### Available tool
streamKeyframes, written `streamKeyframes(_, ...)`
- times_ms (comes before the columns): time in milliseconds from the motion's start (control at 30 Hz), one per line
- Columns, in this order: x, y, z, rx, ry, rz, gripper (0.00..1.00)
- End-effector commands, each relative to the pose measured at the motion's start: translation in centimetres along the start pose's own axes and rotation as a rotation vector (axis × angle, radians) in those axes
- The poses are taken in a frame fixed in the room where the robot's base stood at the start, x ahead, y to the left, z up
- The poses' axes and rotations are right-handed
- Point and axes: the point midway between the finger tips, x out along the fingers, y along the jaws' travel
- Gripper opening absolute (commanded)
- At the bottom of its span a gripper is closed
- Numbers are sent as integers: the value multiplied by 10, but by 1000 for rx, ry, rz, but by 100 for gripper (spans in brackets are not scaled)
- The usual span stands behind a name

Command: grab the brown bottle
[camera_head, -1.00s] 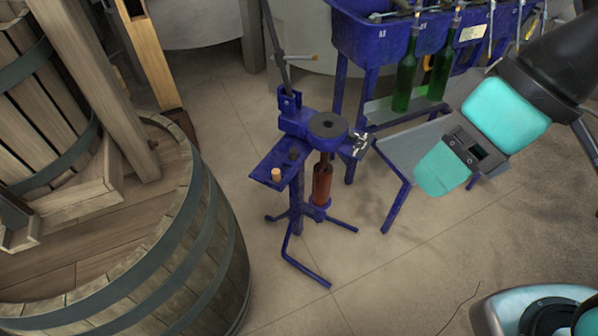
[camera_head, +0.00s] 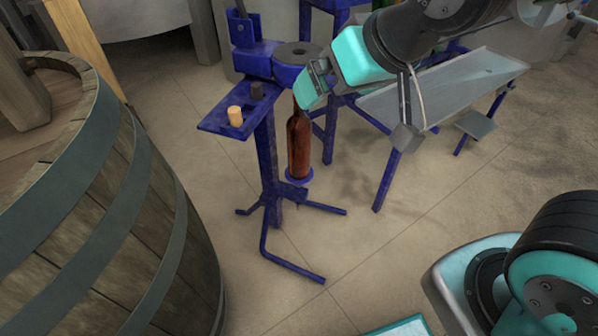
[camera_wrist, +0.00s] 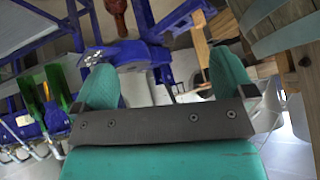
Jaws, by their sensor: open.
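The brown bottle (camera_head: 299,148) stands upright on a small blue round plate of the blue corking stand (camera_head: 268,165), under the stand's head. My gripper (camera_head: 314,88) is beside the bottle's neck in the head view and overlaps its upper right. That view does not show whether they touch. In the wrist view my gripper (camera_wrist: 165,82) is open, with two teal fingers spread and no bottle visible between them. A reddish-brown part of the bottle (camera_wrist: 117,12) shows at the top edge of the wrist view, beyond the fingers.
A large wooden barrel (camera_head: 125,215) stands at the left. A cork (camera_head: 236,116) sits on the stand's side tray. A grey metal shelf (camera_head: 445,88) on blue legs is at the right. Green bottles (camera_wrist: 40,98) show in the wrist view.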

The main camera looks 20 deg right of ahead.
Motion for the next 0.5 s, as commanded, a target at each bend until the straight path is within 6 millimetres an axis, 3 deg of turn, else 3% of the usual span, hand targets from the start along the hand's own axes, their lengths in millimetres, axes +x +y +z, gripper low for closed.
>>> streamKeyframes(33, 36, 10, 20, 10, 38, 17, 100)
streamKeyframes(500, 182, 77, 63, 52, 455, 174, 100)
